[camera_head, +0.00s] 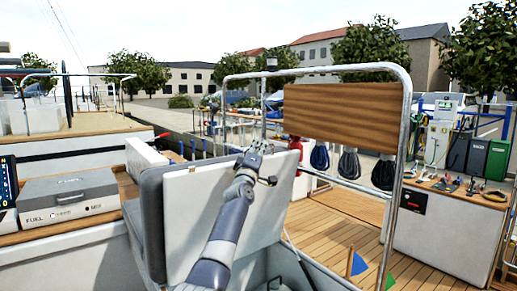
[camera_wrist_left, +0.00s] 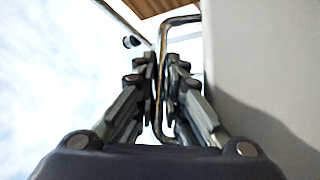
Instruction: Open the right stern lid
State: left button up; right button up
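The stern lid, a white panel (camera_head: 205,205) with a grey cushion (camera_head: 150,205) on its left side, stands raised and tilted in the middle of the head view. My left arm reaches up across its white face. My left gripper (camera_head: 262,146) is at the lid's upper edge. A plain grey surface (camera_wrist_left: 265,70), likely the lid, lies right beside the fingers. Whether they touch it cannot be told. My right gripper is not in view.
A metal rail frame (camera_head: 402,130) with a wooden board (camera_head: 340,117) stands behind and right of the lid. Dark coiled ropes (camera_head: 349,163) hang below the board. A grey fuel case (camera_head: 68,195) lies at left. Wooden dock planking (camera_head: 340,225) is right of the lid.

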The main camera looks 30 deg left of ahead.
pick_arm(q)
jog(key=shift+o, duration=0.3)
jog(key=shift+f, duration=0.1)
jog(key=v, duration=1.2)
dwell(0.6)
